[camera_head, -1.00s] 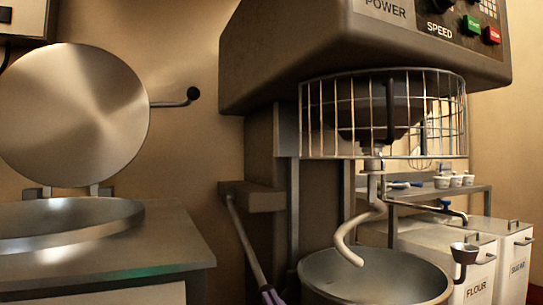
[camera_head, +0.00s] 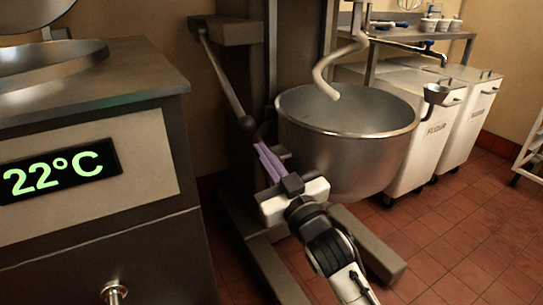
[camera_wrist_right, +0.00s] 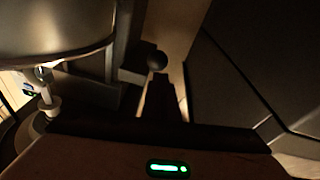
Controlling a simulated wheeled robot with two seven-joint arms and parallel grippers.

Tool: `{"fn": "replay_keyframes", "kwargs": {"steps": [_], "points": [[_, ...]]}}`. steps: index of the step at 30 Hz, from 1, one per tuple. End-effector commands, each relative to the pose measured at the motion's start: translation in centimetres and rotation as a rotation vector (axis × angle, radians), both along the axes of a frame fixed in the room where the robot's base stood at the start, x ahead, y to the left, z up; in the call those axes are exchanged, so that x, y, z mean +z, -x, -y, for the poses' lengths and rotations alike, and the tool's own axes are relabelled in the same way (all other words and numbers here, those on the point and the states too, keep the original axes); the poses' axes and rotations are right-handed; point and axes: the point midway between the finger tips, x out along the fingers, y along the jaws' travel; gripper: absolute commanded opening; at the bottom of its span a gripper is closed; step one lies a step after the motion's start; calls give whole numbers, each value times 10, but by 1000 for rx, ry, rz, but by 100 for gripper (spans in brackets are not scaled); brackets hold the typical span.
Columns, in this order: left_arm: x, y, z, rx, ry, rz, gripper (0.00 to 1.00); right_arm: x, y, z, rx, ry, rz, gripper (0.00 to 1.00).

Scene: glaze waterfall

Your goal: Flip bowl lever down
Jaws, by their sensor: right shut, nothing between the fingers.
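The bowl lever (camera_head: 222,80) is a thin grey rod with a dark round knob (camera_head: 247,123) at its lower end. It slopes down and to the right from a bracket (camera_head: 225,29) on the mixer's left side. My right gripper (camera_head: 262,147), with purple fingers, is shut and empty just below and to the right of the knob in the head view. Whether it touches the knob I cannot tell. The knob (camera_wrist_right: 157,61) also shows in the right wrist view, beyond the dark fingers. The steel bowl (camera_head: 350,160) stands right of the gripper, under the hook (camera_head: 325,80). My left gripper is not in view.
A steel counter unit with a 22°C display (camera_head: 60,170) stands at the left. The mixer's feet (camera_head: 370,245) spread over the red tile floor (camera_head: 455,235). Flour and sugar bins (camera_head: 425,140) stand behind the bowl, at the right.

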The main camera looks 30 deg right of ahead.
Motion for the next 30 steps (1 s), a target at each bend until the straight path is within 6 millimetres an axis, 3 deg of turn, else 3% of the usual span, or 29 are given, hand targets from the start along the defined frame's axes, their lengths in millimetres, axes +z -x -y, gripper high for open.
{"fn": "replay_keyframes", "kwargs": {"steps": [3,9,26,30], "points": [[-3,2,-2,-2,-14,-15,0,2,21,-2,1,3,10,0],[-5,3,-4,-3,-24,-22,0,3,38,-4,3,6,22,0],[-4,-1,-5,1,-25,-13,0,4,39,-5,5,8,27,0],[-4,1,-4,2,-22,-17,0,-12,41,-11,19,-7,-24,0]]}}
